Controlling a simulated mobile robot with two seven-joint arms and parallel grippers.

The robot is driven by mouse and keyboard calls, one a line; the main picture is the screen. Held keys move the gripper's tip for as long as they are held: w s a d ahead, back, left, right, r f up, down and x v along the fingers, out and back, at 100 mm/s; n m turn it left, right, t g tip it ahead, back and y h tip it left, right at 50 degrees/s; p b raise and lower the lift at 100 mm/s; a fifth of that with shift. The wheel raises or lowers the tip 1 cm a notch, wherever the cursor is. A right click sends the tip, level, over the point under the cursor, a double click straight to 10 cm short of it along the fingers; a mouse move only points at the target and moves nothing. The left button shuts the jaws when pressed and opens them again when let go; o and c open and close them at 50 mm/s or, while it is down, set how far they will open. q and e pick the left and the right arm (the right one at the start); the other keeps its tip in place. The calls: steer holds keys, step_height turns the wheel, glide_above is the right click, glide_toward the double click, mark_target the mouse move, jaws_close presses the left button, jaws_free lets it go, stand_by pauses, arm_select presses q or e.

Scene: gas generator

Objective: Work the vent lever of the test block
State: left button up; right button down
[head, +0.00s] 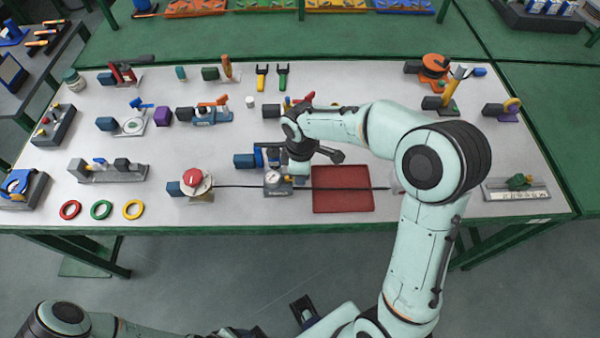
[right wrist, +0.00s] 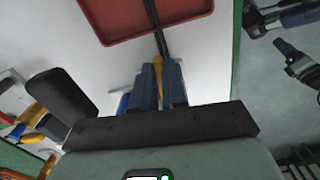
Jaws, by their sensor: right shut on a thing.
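The test block (head: 278,190), a small base with a round gauge (head: 272,179), sits near the front edge of the table, left of the red tray. My right gripper (head: 298,177) reaches down over its right side, and the hand hides part of the block. In the right wrist view, the blue fingers of my right gripper (right wrist: 161,82) are shut on the yellow vent lever (right wrist: 159,66), which stands between them. The lever's lower end and pivot are hidden. My left arm shows only in part at the bottom left; I see no left gripper there.
A black hose or rod (head: 236,186) runs from the red button unit (head: 194,181) past the block and across the red tray (head: 343,190). A blue fixture (head: 262,157) stands close behind the block. Coloured rings (head: 101,209) lie at the front left.

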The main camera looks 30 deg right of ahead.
arm_select(q)
steer(key=shift+w+r, duration=0.1)
steer(key=shift+r, duration=0.2)
arm_select(e)
steer(key=shift+w+d+n, duration=0.1)
steer(key=shift+w+n, duration=0.1)
steer(key=shift+n, duration=0.4)
steer(key=c, duration=1.2)
jaws_free()
steer(key=shift+o, duration=0.2)
arm_select(q)
steer(key=shift+w+r+p, duration=0.25)
steer(key=shift+r+p, duration=0.25)
steer(key=shift+w+r+p, duration=0.25)
steer(key=shift+r+p, duration=0.25)
arm_select(e)
step_height(320, 180, up, 14)
steer(key=shift+f, duration=0.25)
